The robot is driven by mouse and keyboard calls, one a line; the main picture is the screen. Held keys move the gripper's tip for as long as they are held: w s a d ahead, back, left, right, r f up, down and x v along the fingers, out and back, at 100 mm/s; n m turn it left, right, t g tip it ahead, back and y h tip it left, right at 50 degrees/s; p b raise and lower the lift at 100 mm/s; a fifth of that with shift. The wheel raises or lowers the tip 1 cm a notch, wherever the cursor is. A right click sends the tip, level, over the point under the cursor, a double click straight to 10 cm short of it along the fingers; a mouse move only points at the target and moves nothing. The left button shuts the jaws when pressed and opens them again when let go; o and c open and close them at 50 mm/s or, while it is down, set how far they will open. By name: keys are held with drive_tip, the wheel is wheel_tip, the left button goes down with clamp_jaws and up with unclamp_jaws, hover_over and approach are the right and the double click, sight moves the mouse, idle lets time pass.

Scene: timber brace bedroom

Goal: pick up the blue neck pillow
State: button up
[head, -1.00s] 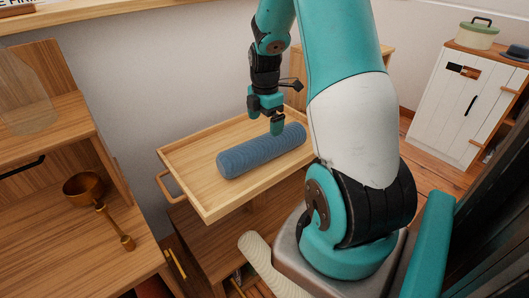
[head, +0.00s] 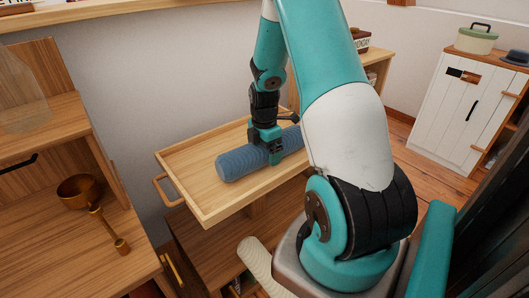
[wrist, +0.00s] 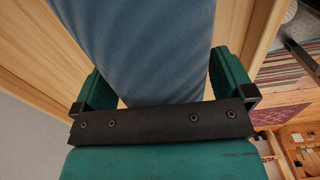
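The blue neck pillow (head: 240,163), a ribbed roll, lies on the wooden tray top (head: 200,202) of a small cart. My gripper (head: 274,150) is down over the pillow, around its middle to right part. In the wrist view, the pillow (wrist: 150,50) runs between the two widely spread fingers of my gripper (wrist: 163,85). The fingers look open, one on each side and very close to the pillow. Whether they touch it is not clear. My arm hides the pillow's right end in the head view.
The tray has a raised rim and a side handle (head: 166,190). At left, a wooden shelf unit (head: 60,240) holds a brass ladle-like pot (head: 82,190). A pale roll (head: 257,262) lies below the tray.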

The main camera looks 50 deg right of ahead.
drive_tip(key=c, duration=0.7)
drive_tip(key=shift+r, duration=0.15)
